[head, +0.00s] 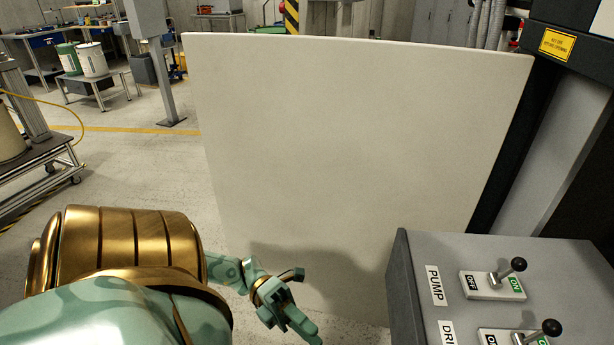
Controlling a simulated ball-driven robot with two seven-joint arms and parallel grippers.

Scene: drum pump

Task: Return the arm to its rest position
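My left arm comes in from the lower left, with a gold upper part and green patterned links. Its gripper (290,316) hangs low in front of the pale panel, left of the grey control box (440,262), apart from the levers. The fingers are small and seen at an angle, so I cannot tell whether they are open or shut. I see nothing held in them. My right gripper is not in view. The PUMP lever (507,272) has a black knob and leans right, towards ON. A second lever (540,334), its label cut off, also leans right.
A large pale panel (350,150) stands upright ahead, close behind my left gripper. A dark machine frame with a yellow sign (557,44) is at right. A wheeled cart (45,150) stands at left. Open floor (140,160) lies between cart and panel.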

